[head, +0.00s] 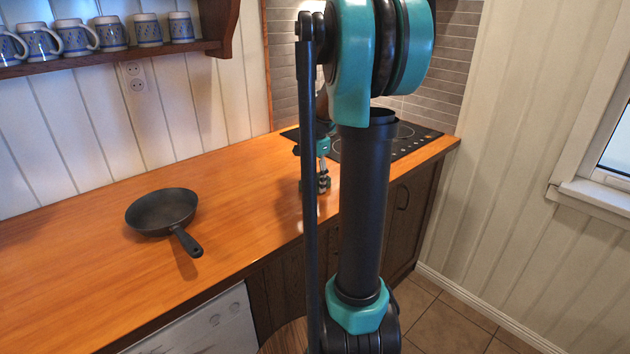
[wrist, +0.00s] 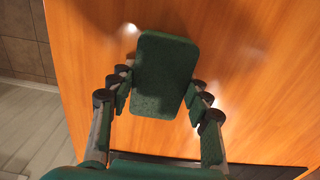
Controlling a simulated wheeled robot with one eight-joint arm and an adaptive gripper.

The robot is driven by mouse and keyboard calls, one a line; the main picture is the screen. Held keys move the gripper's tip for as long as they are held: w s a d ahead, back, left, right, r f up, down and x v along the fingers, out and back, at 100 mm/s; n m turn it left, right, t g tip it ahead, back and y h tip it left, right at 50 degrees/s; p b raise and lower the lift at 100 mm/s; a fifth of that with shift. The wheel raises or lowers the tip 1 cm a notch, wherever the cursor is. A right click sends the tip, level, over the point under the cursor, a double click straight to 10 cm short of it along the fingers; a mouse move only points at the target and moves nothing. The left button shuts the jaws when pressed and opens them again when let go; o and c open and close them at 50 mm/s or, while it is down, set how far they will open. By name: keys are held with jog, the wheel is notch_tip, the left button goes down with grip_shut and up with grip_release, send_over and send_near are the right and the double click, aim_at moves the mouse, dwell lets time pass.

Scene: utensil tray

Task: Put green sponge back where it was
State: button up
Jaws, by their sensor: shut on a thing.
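The green sponge (wrist: 162,75) is a dark green rounded block, seen in the wrist view. My gripper (wrist: 157,92) is shut on it, with one finger pressed to each long side. The wooden counter (wrist: 245,70) lies behind the sponge; I cannot tell how far the sponge is above it. In the head view my gripper (head: 316,185) is beside the stove at the counter's front part, partly hidden by my own arm. The sponge cannot be made out in the head view.
A black frying pan (head: 162,212) stands on the left part of the counter (head: 240,200), its handle towards the front. A black cooktop (head: 405,140) is at the right end. A shelf (head: 110,58) with several blue-patterned mugs hangs on the wall. The counter between pan and gripper is clear.

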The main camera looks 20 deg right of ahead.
aim_at(315, 180)
jog(key=o, duration=1.1)
notch_tip(315, 180, up, 12)
jog(key=shift+r, duration=0.15)
jog(key=shift+s, duration=0.1)
